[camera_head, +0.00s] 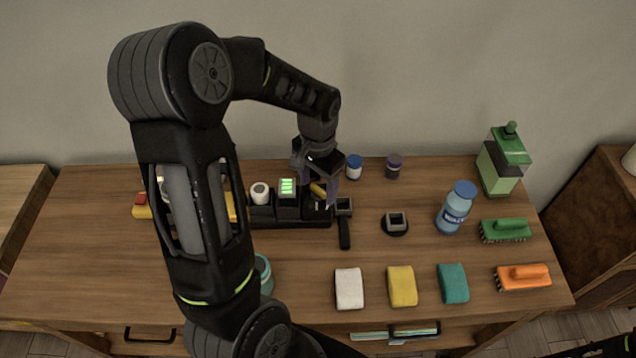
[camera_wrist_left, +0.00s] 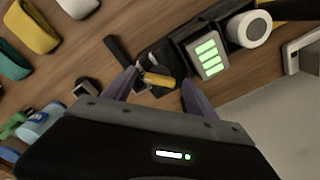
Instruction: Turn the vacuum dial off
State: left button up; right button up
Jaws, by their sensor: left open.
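A black control unit (camera_head: 262,216) stands at the back of the wooden table. It carries a white round knob (camera_head: 260,192), a lit green bar display (camera_head: 287,186) and a yellow dial handle (camera_head: 318,190) at its right end. In the left wrist view I see the yellow handle (camera_wrist_left: 158,80), the display (camera_wrist_left: 208,60) and the knob (camera_wrist_left: 248,28). My left gripper (camera_wrist_left: 157,79) is open, its purple fingers on either side of the yellow handle. I cannot tell whether they touch it.
A black tool (camera_head: 344,232) lies just right of the unit. Blue-capped (camera_head: 354,167) and purple-capped (camera_head: 393,167) jars stand behind. A bottle (camera_head: 455,208), brushes (camera_head: 505,231) and sponges (camera_head: 402,286) are farther right. My left arm hides part of the table's left side.

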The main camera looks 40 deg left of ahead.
pick_arm(q)
jog(key=shift+f, duration=0.1)
jog(key=c, duration=1.4)
jog(key=shift+n, duration=0.3)
jog(key=n+b, duration=0.1)
jog(key=n, duration=0.2)
jog(key=shift+n+b, duration=0.3)
jog(key=shift+n, duration=0.1)
jog(key=shift+n+b, duration=0.35)
jog(key=shift+n, duration=1.95)
jog(key=o, duration=1.4)
